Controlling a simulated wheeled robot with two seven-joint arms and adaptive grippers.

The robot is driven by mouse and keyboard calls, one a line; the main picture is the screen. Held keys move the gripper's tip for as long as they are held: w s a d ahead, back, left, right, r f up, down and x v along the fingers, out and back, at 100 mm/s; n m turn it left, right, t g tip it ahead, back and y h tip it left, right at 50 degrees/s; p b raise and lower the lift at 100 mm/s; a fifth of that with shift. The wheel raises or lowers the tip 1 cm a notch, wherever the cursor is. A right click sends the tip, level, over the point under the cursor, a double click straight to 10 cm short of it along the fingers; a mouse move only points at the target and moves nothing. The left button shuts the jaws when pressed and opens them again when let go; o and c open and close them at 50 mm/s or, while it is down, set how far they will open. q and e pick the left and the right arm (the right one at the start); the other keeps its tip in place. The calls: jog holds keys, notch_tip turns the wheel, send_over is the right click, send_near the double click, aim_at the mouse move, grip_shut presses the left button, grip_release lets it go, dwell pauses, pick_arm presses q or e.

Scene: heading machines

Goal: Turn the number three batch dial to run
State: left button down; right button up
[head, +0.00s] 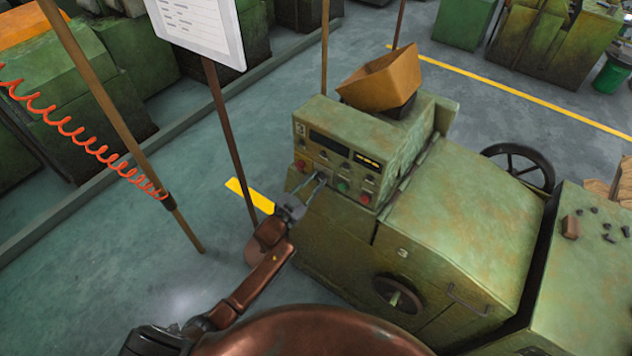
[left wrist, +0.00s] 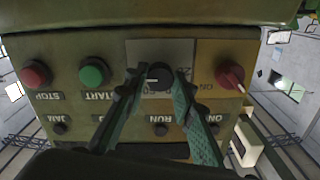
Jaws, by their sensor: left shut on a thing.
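The green machine (head: 420,225) marked 3 stands in the middle of the head view, its control panel (head: 335,165) facing left. In the left wrist view the panel appears upside down. The black batch dial (left wrist: 159,74) sits on a grey plate (left wrist: 160,51), its white pointer line toward picture left. My left gripper (head: 320,180) reaches the panel's lower part. In the left wrist view its two fingertips (left wrist: 159,77) stand on either side of the dial and are shut on it. The fingers partly hide the plate's lettering. My right gripper is in neither view.
Beside the dial are a green START button (left wrist: 94,72), a red STOP button (left wrist: 36,74) and a red switch (left wrist: 231,76) on a yellow plate. Small lamps sit in a row, one labelled RUN. A brown pole (head: 230,145) with a white board stands left of the machine.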

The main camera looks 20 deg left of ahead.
pick_arm(q)
jog(key=shift+f, duration=0.15)
jog(key=c, duration=1.6)
grip_release()
jog(key=shift+s, duration=0.1)
jog(key=v, duration=1.2)
